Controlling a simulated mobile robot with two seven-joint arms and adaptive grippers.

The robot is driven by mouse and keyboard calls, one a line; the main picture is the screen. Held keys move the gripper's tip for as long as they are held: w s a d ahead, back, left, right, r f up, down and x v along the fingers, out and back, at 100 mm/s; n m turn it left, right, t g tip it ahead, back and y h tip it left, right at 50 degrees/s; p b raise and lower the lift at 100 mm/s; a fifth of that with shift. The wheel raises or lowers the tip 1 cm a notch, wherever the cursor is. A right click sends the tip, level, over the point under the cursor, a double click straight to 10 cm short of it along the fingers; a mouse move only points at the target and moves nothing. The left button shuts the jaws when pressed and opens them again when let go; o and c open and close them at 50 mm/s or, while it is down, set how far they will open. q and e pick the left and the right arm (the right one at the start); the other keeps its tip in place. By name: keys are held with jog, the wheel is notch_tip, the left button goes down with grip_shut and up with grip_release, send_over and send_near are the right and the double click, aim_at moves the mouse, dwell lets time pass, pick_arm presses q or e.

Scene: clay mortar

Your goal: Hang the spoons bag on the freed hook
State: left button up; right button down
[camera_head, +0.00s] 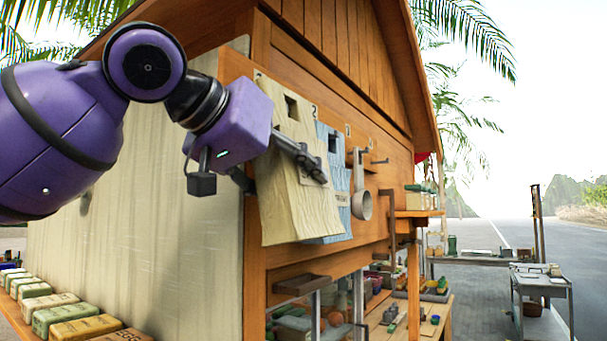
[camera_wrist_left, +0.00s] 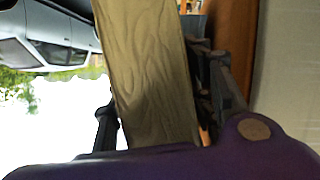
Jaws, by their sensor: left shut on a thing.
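A cream cloth bag (camera_head: 285,210) with a square hole near its top lies in front of the wooden shop wall. My left gripper (camera_head: 312,165) is shut on it, and the bag fills the space between the fingers in the left wrist view (camera_wrist_left: 150,60). I cannot tell whether a hook carries it. A blue bag (camera_head: 342,182) with a similar hole hangs just right of it, partly covered. A metal ladle (camera_head: 360,195) hangs further right. A bare hook (camera_head: 379,161) sticks out beyond the ladle. The label on the cream bag is hidden; my right gripper is out of view.
The orange wooden wall (camera_head: 300,65) carries number marks above the hooks. A small shelf (camera_head: 303,284) juts out below the bags. Packaged goods (camera_head: 60,312) line a ledge at lower left. A shelf with jars (camera_head: 418,213) stands right of the hooks. Open road lies right.

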pick_arm(q)
jog(key=shift+w+a, duration=0.3)
jog(key=shift+a, duration=0.15)
jog(key=shift+w+a+f, duration=0.3)
jog(key=shift+a+f, duration=0.1)
jog(key=shift+f, duration=0.1)
jog(key=o, duration=1.4)
jog(key=shift+o, duration=0.5)
jog(key=shift+d, duration=0.15)
jog(key=shift+f, duration=0.1)
jog(key=v, duration=1.2)
jog(key=shift+s, duration=0.1)
